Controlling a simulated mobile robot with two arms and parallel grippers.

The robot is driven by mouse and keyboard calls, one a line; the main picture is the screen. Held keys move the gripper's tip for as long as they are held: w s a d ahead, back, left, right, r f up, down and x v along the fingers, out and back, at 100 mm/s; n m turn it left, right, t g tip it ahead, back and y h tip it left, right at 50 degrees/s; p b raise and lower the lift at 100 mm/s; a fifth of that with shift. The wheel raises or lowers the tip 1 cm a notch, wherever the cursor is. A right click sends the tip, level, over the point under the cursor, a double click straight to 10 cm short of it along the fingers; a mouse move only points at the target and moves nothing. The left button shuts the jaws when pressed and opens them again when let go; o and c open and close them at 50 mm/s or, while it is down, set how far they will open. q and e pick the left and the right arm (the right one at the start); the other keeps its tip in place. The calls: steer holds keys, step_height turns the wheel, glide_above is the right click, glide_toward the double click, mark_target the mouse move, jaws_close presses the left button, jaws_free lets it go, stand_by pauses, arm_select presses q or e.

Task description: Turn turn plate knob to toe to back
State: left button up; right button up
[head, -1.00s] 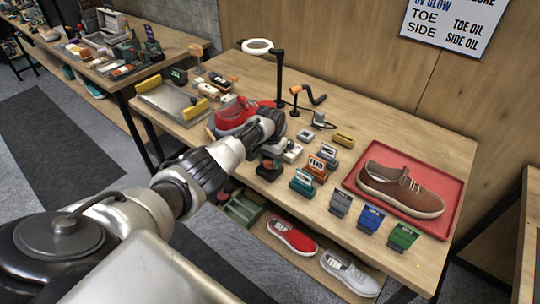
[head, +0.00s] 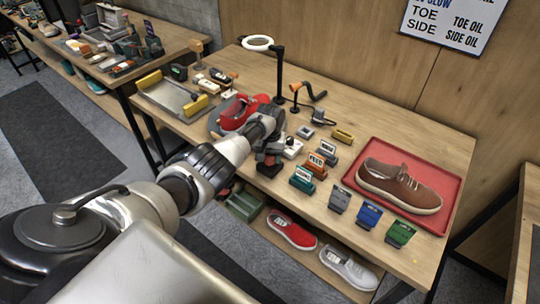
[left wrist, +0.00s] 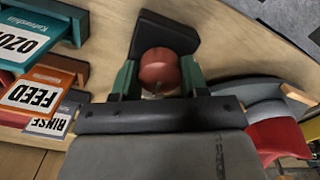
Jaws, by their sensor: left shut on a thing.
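A red sneaker (head: 240,113) rests on the round grey turn plate (head: 216,118), partly hidden behind my left arm in the head view. In the left wrist view, part of the plate (left wrist: 262,92) and the red shoe (left wrist: 278,138) show at the right. A round reddish knob (left wrist: 158,68) stands on a black block (left wrist: 165,30). My left gripper (head: 268,158) is on the knob, its green-edged fingers (left wrist: 160,80) on both sides of it. My right gripper is out of view.
Label stands, FEED (head: 317,161) among them, are right of my gripper. A brown sneaker (head: 400,186) sits in a red tray (head: 447,218). Shoes lie on the lower shelf (head: 320,248).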

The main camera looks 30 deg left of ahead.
mark_target(270, 155)
arm_select(q)
steer(key=shift+w+r, duration=0.1)
steer(key=o, duration=0.9)
steer(key=shift+o, duration=0.2)
step_height(270, 155, up, 11)
